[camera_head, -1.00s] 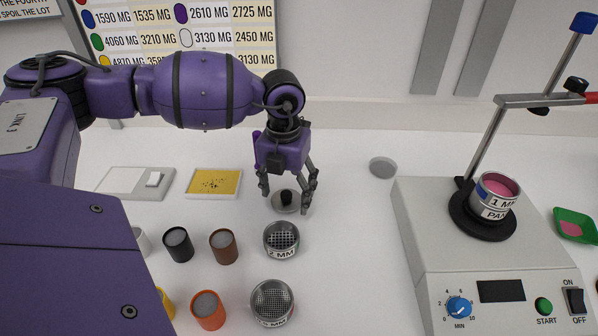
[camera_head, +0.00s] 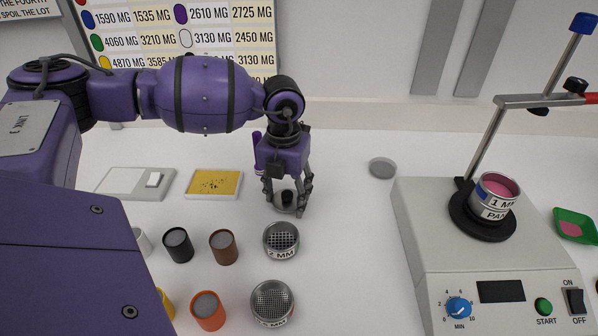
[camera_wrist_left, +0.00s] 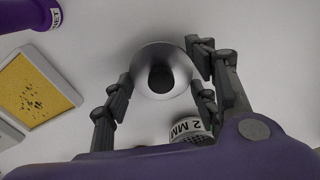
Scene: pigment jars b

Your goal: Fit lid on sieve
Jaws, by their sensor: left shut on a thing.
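The lid (camera_head: 284,208) is a round grey metal disc with a dark knob; the left wrist view shows it (camera_wrist_left: 178,88) from above. My left gripper (camera_head: 288,204) is shut on the lid, its fingers at opposite sides of the rim. The lid is at the bench, behind the 2 MM sieve (camera_head: 283,254); I cannot tell whether it still touches the surface. A sieve marked 1 MM (camera_head: 499,201) sits on a pan (camera_head: 494,214) on the shaker at right. It is open on top, with pink powder inside. My right gripper is not in view.
The shaker (camera_head: 425,234) has a tall post and clamp arm (camera_head: 540,100) beside the sieve. Another mesh sieve (camera_head: 272,322) and several jars, including a brown one (camera_head: 223,248), stand in front. A grey disc (camera_head: 382,168) lies behind. Bench between lid and shaker is clear.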

